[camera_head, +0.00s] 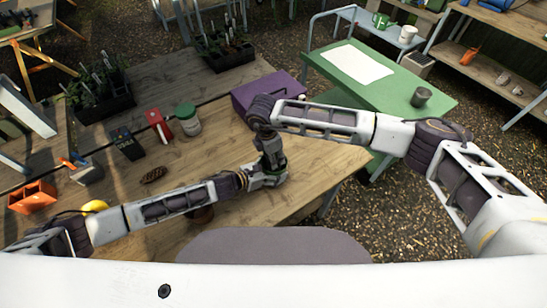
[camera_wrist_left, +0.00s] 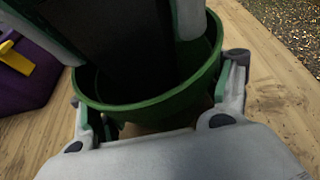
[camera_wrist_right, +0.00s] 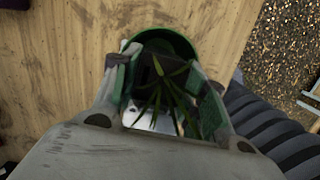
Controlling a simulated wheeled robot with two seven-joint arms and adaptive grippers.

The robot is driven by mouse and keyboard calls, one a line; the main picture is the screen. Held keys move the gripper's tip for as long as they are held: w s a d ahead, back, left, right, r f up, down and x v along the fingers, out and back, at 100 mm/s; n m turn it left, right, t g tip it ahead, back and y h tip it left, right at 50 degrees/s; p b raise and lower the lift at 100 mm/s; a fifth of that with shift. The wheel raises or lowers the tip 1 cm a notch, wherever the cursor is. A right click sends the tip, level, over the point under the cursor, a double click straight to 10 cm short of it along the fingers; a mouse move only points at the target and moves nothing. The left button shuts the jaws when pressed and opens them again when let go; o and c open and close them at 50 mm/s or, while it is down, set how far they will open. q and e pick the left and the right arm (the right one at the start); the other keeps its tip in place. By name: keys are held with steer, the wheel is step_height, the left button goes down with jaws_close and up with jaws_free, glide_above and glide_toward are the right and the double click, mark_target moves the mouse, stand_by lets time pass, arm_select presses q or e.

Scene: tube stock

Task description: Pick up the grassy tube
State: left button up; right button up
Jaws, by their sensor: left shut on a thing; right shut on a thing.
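A green pot (camera_wrist_left: 150,112) is between the fingers of my left gripper (camera_wrist_left: 160,105) in the left wrist view. Its rim (camera_wrist_right: 168,40) shows in the right wrist view. My left gripper (camera_head: 264,180) is shut on the pot near the table's right edge. My right gripper (camera_head: 270,160) comes down from above, its fingers reaching over the pot's opening. It is shut on the grassy tube, whose thin green leaves (camera_wrist_right: 160,85) stick up between the fingers in the right wrist view. The tube's body is mostly hidden by the fingers and pot.
A purple box (camera_head: 265,93) stands behind the grippers. A green-lidded jar (camera_head: 188,120), a red item (camera_head: 159,125), a black device (camera_head: 125,143) and a pine cone (camera_head: 152,175) are to the left. A green table (camera_head: 400,100) stands at right. Some wood between is clear.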

step_height(320, 180, up, 9)
steer(key=shift+r, duration=0.1)
stand_by(0.4)
arm_select(q)
steer(key=o, duration=1)
steer(key=shift+o, duration=0.2)
steer(key=shift+a, duration=0.15)
steer(key=shift+v, duration=5.9)
steer(key=shift+s, duration=0.2)
arm_select(e)
steer(key=shift+s, duration=0.1)
